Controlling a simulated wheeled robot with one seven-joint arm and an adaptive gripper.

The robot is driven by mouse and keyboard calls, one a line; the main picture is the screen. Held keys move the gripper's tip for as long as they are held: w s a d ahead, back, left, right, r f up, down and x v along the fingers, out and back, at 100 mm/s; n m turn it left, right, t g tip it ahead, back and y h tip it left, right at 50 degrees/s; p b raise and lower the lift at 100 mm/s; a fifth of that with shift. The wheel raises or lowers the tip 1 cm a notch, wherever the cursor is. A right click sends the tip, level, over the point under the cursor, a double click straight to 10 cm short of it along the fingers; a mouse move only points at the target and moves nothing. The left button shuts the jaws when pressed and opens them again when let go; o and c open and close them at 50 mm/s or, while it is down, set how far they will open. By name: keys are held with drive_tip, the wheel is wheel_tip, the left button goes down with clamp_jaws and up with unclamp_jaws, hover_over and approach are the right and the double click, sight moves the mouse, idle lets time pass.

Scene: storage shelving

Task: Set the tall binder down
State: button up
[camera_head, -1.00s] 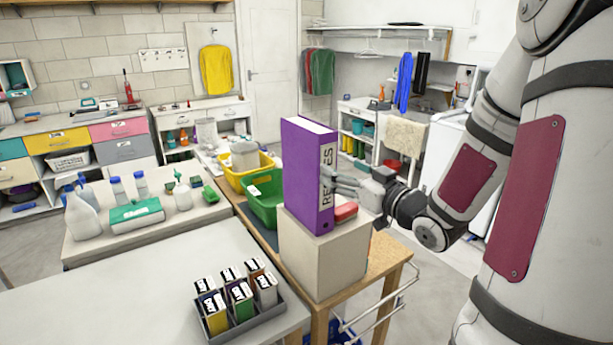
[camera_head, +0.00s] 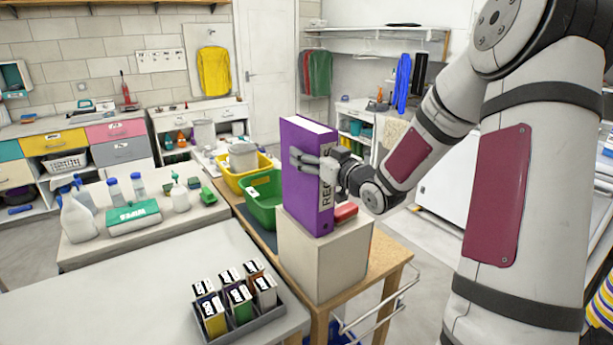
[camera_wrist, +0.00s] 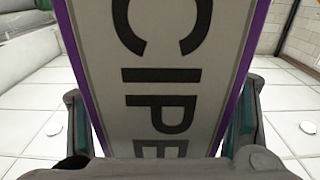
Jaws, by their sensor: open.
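The tall purple binder (camera_head: 306,190) stands upright on a pale box-like block (camera_head: 318,262) in the head view. Its spine label fills the middle of the wrist view (camera_wrist: 160,75), with part of the lettering readable. My gripper (camera_head: 318,164) is at the binder's spine, at about mid-height. In the wrist view my two fingers (camera_wrist: 160,130) stand open on either side of the spine, with narrow gaps at the sides. The far parts of the fingers are hidden by the binder.
A red item (camera_head: 345,212) lies on the block beside the binder. A green crate (camera_head: 262,205) and a yellow crate (camera_head: 236,178) stand behind to the left. A grey tray (camera_head: 240,323) of small boxes is at the front. The white table (camera_head: 120,285) has free room.

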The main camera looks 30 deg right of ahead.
drive_tip(key=shift+w, duration=0.25)
clamp_jaws()
drive_tip(key=shift+r, duration=0.2)
